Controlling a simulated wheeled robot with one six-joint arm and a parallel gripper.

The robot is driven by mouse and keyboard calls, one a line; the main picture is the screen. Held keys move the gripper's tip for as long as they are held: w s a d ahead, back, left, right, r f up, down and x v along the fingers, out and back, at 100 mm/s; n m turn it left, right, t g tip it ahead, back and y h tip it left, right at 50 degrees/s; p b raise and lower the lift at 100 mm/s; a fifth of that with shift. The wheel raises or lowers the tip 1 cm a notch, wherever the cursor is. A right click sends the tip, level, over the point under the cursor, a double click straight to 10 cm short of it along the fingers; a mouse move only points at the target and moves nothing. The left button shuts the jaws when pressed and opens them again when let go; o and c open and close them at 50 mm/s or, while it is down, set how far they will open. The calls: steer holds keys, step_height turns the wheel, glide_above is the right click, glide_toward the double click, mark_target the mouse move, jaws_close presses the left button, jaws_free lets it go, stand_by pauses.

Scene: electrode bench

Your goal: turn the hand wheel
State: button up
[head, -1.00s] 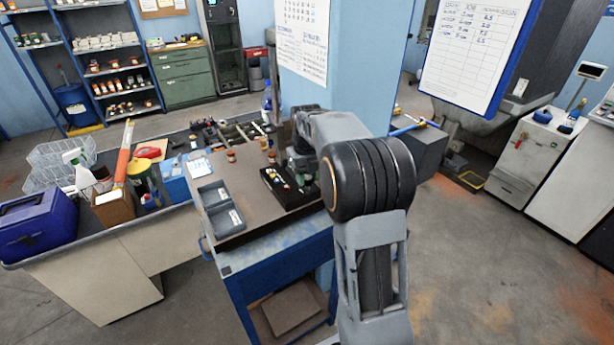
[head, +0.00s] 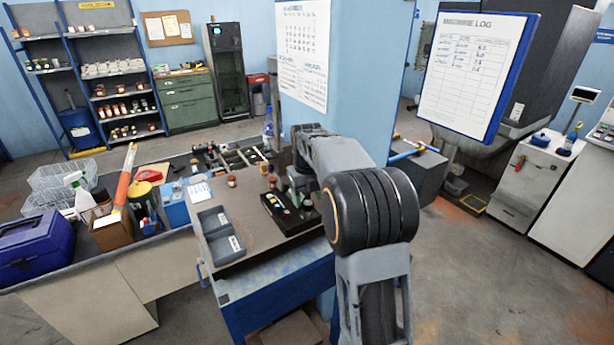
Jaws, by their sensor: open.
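I cannot make out a hand wheel in the head view. A grey-green fixture (head: 298,183) stands on the blue bench behind my forearm, and my arm covers part of it. My arm rises from the bottom right of centre and bends at a big dark joint. From there it reaches away over the bench's right side. My gripper does not show; the far end of my arm and the fixture are too small and overlapped to tell it apart.
On the blue bench (head: 240,268) are a grey two-part tray (head: 218,232), a black tray (head: 288,214) of small parts and a small jar (head: 231,181). A cluttered counter with a blue toolbox (head: 35,248) is at left.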

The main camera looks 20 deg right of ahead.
mark_target(307, 203)
step_height(307, 203, up, 12)
steer(key=shift+f, duration=0.15)
steer(key=shift+a, duration=0.1)
stand_by(0.4)
